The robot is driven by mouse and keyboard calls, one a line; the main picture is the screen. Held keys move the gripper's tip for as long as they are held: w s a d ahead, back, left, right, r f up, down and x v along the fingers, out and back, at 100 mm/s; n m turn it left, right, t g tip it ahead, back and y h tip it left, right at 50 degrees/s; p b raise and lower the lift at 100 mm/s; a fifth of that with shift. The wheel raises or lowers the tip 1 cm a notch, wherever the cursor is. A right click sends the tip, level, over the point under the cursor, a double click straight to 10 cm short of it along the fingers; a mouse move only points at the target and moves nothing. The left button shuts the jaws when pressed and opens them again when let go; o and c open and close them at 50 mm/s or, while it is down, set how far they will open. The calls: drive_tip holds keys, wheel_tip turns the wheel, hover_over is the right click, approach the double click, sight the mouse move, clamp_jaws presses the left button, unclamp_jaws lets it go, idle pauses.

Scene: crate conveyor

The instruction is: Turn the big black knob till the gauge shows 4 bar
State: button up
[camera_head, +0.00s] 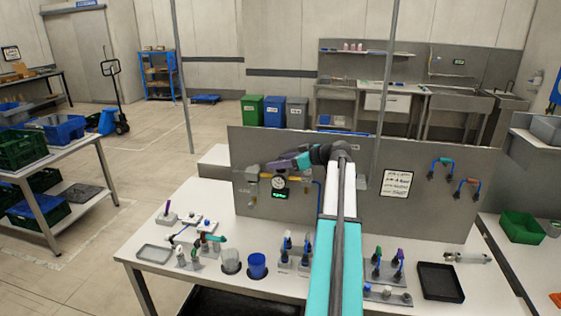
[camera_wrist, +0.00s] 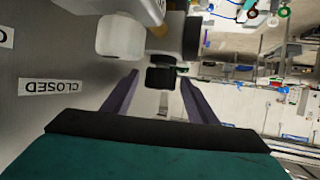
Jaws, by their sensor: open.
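The round white-faced gauge (camera_head: 279,183) is on the grey upright panel, above a small green-lit display (camera_head: 280,195). Its reading is too small to tell. My gripper (camera_head: 276,164), with purple fingers, is at the panel just above the gauge. In the wrist view my gripper (camera_wrist: 159,75) is open, its two fingers spread on either side of a black knob-like part (camera_wrist: 160,79). I cannot tell whether the fingers touch it. In the head view my gripper hides this part.
A clear bowl-like part (camera_wrist: 120,37) and a dark-and-pale cylinder (camera_wrist: 191,38) are close to the fingers. A CLOSED label (camera_wrist: 53,87) is on the panel. The bench (camera_head: 150,238) holds a blue cup (camera_head: 257,265), a grey tray (camera_head: 155,254) and a black tray (camera_head: 440,282).

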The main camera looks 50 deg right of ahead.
drive_tip(key=shift+c, duration=0.3)
drive_tip(key=c, duration=1)
